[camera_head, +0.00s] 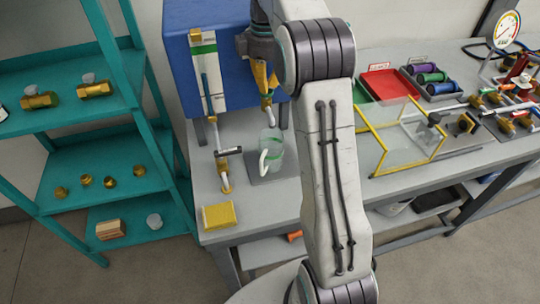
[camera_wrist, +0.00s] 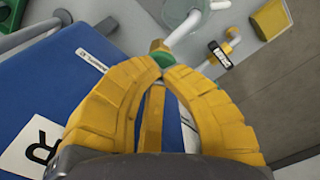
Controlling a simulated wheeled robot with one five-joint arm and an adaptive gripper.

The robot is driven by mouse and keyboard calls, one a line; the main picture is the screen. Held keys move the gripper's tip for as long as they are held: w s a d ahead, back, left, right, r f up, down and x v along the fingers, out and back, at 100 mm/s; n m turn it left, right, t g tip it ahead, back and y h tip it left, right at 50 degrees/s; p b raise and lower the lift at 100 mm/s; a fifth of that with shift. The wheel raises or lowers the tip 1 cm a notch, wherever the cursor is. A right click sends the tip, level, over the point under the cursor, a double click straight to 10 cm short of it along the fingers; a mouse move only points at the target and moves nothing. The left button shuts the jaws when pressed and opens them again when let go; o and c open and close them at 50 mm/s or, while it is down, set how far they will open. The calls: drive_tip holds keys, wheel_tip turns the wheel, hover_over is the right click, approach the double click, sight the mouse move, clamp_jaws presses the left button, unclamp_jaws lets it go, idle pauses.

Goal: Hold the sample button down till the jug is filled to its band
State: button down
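The clear jug (camera_head: 276,158), with a white handle and a green band, stands upright under the spout (camera_head: 267,112) on a grey plate. Its top edge is cut off in the wrist view (camera_wrist: 181,11). I cannot read a liquid level against the band. The green sample button (camera_wrist: 163,60) sits by the spout's brass fitting on the blue cabinet (camera_head: 234,62). My gripper (camera_wrist: 160,74) has its yellow fingertips together right at the button. They partly cover it, and I cannot tell whether it is pressed in. No object shows between the fingers.
A white gauge panel (camera_head: 201,72) stands left of my gripper. A brass-ended pipe (camera_head: 223,172) and a yellow block (camera_head: 219,215) are on the bench left of the jug. A clear yellow-edged guard (camera_head: 408,140) stands to the right. A teal shelf (camera_head: 75,210) holds brass fittings.

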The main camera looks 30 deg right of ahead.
drive_tip(key=shift+f+b, duration=0.45)
drive_tip(key=shift+f, duration=0.3)
idle(1.4)
wheel_tip(320, 180, up, 4)
drive_tip(key=p, duration=0.4)
drive_tip(key=shift+r+p, duration=0.1)
drive_tip(key=shift+p, duration=0.3)
